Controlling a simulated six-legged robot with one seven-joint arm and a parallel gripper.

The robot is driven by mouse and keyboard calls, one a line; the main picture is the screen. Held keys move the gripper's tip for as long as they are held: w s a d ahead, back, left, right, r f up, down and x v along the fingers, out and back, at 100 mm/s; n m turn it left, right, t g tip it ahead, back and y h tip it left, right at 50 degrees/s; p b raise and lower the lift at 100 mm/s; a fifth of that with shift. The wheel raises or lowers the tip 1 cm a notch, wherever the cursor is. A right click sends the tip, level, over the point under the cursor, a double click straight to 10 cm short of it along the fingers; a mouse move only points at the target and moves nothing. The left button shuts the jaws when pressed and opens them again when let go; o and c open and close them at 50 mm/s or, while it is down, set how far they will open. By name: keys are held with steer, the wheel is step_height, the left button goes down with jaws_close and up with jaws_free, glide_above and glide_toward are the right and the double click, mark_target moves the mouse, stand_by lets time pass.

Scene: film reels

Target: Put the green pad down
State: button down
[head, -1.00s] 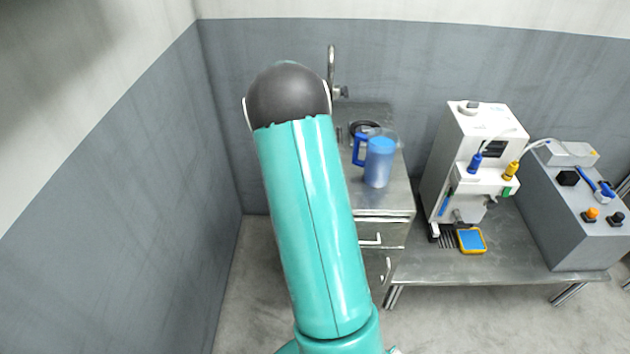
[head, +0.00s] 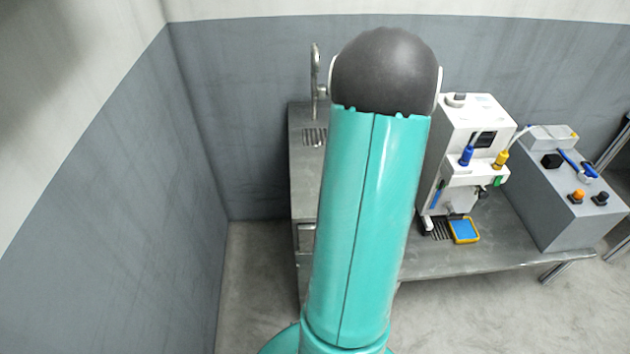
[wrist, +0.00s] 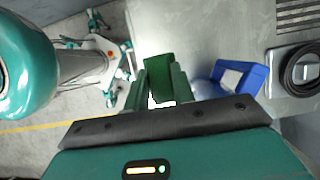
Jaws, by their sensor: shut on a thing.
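The green pad (wrist: 158,66) shows in the wrist view, upright between the two fingers of my gripper (wrist: 158,84). My gripper is shut on it. The pad is over or beside the edge of a grey metal counter (wrist: 215,30); I cannot tell its height above the surface. In the head view my own arm hides the gripper and the pad.
A blue jug (wrist: 243,76) is just right of the gripper, with a black coiled object (wrist: 301,68) and a slotted drain beyond. In the head view a white machine (head: 477,130), a yellow-rimmed blue tray (head: 464,231) and a grey control box (head: 572,200) stand on the right.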

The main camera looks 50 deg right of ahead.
steer(key=w+f, duration=0.2)
steer(key=w+a+f, duration=0.1)
steer(key=w+f, duration=0.1)
steer(key=w, duration=0.1)
steer(key=w+a+f, duration=0.1)
steer(key=w+f, duration=0.2)
steer(key=shift+w+a, duration=0.2)
steer(key=shift+w, duration=0.05)
steer(key=shift+w+a+f, duration=0.1)
steer(key=shift+w+f, duration=0.25)
steer(key=shift+f, duration=0.05)
steer(key=shift+w+a+f, duration=0.1)
steer(key=shift+w+f, duration=0.05)
steer(key=shift+f, duration=0.7)
steer(key=shift+w+f, duration=0.1)
steer(key=shift+f, duration=0.75)
steer(key=shift+f, duration=0.15)
steer(key=c, duration=1.2)
jaws_free()
steer(key=shift+o, duration=0.2)
steer(key=v, duration=1.2)
steer(key=shift+a+r, duration=0.1)
steer(key=shift+r, duration=0.1)
